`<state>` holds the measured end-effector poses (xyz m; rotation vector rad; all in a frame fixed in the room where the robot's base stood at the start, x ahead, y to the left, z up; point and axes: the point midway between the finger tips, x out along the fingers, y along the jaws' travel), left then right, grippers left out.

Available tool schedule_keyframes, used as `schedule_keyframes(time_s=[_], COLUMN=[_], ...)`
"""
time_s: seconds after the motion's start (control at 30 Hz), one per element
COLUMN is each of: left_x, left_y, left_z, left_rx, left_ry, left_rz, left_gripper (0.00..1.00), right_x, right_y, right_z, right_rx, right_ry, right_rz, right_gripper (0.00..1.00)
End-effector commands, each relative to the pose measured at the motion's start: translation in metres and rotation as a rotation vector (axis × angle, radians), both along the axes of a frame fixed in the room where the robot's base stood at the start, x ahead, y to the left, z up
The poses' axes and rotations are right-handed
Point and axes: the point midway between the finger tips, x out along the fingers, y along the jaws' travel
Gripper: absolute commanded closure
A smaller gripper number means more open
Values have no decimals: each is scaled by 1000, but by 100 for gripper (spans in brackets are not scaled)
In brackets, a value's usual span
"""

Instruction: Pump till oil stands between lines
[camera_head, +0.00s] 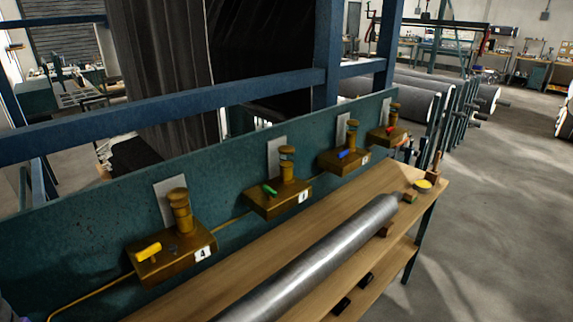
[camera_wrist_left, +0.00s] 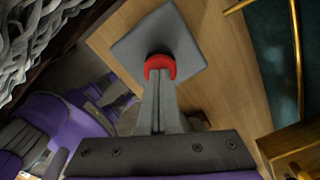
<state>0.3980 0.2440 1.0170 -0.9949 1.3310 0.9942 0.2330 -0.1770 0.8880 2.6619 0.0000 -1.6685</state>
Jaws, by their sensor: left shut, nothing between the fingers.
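In the head view several brass oiler units stand in a row along a green panel, each with an upright stepped brass cylinder. Their handles are yellow (camera_head: 149,252), green (camera_head: 270,190), blue (camera_head: 347,154) and red (camera_head: 391,130). The nearest unit (camera_head: 178,263) bears a plate reading 4. No oil level or lines can be made out. In the left wrist view my left gripper (camera_wrist_left: 160,75) is shut and empty, its tips at a red curved piece (camera_wrist_left: 160,66) beside a grey square plate (camera_wrist_left: 157,38). Whether they touch is unclear. My right gripper is out of view.
A long grey roll (camera_head: 320,260) lies along the wooden bench (camera_head: 230,285). A yellow-topped round tin (camera_head: 423,186) stands at the bench's far end. A blue rail (camera_head: 170,115) crosses above the green panel (camera_head: 70,240). Open floor lies to the right.

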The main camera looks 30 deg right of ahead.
Motion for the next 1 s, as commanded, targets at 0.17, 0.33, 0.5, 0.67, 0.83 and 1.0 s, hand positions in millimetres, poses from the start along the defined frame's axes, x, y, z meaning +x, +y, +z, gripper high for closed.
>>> schedule_keyframes(time_s=[0.17,0.33,0.5,0.67,0.83,1.0], left_x=[0,0,0,0,0,0], left_y=[0,0,0,0,0,0], left_z=[18,31,45,58,72,76], left_rx=[0,0,0,0,0,0], left_ry=[-1,-1,-1,-1,-1,0], left_rz=[0,0,0,0,0,0], left_gripper=[100,100,100,100,100,100], right_x=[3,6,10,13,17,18], right_y=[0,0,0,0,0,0], right_z=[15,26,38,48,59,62], right_rx=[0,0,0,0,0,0], right_ry=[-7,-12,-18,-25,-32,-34], right_rz=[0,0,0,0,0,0], right_gripper=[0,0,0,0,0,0])
